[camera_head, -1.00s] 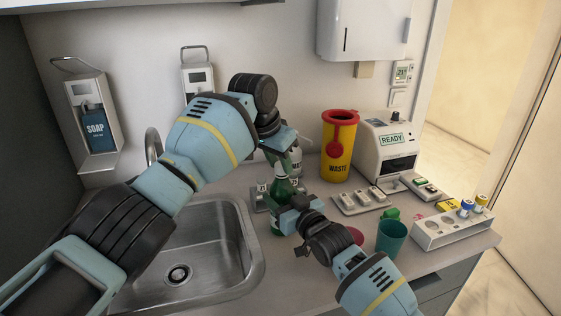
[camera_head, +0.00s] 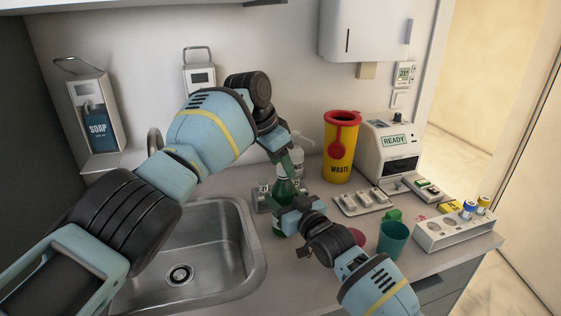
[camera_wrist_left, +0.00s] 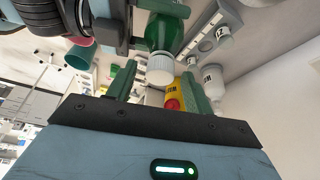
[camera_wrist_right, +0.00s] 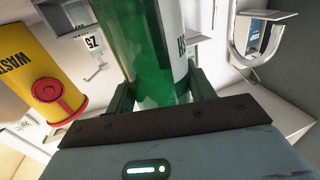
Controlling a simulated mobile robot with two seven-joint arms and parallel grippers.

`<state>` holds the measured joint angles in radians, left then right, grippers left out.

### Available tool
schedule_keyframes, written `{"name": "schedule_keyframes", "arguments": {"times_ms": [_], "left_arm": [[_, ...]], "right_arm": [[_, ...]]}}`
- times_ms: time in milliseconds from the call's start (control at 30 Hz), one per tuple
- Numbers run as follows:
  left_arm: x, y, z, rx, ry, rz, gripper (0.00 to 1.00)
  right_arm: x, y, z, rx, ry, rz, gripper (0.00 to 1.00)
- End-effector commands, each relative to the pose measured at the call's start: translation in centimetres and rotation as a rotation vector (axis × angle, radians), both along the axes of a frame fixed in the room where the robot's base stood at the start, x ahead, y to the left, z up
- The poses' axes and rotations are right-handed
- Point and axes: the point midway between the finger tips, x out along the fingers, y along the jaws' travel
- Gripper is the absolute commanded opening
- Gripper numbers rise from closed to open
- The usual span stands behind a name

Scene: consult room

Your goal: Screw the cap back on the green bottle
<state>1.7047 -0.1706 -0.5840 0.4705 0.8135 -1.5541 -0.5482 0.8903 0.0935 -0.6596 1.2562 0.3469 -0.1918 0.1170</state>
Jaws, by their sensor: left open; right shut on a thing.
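The green bottle (camera_head: 284,187) stands upright on the counter at the sink's right edge. My right gripper (camera_head: 282,207) is shut on its body; the right wrist view shows the green bottle (camera_wrist_right: 150,50) between the fingers. The white cap (camera_wrist_left: 160,69) sits at the bottle's mouth in the left wrist view; how tightly it is seated I cannot tell. My left gripper (camera_head: 288,161) is open just above the bottle, with its fingers on either side of the cap and visible gaps. The cap is not clearly visible in the head view.
A sink (camera_head: 205,262) lies to the left. A white pump bottle (camera_head: 299,165) stands behind the green bottle. The yellow waste bin (camera_head: 339,150), grey tray (camera_head: 361,202), teal cup (camera_head: 392,238) and tube rack (camera_head: 455,232) are to the right.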

Motion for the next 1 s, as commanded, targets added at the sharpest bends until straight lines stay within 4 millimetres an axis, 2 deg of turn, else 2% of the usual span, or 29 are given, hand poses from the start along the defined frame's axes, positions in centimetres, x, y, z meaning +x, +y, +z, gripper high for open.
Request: {"name": "schedule_keyframes", "arguments": {"times_ms": [167,500,900,1000], "left_arm": [[0.0,0.0,0.2,0.000,0.000,0.001,0.52],[0.0,0.0,3.8,0.000,0.002,0.003,0.52],[0.0,0.0,4.4,0.000,0.002,0.001,0.52],[0.0,0.0,4.4,0.000,0.002,0.001,0.63]], "right_arm": [[0.0,0.0,-0.1,-0.001,0.001,0.000,0.00],[0.0,0.0,-0.1,-0.001,0.001,0.000,0.00],[0.0,0.0,-0.1,-0.001,0.001,0.000,0.00],[0.0,0.0,-0.1,-0.001,0.001,0.000,0.00]]}}
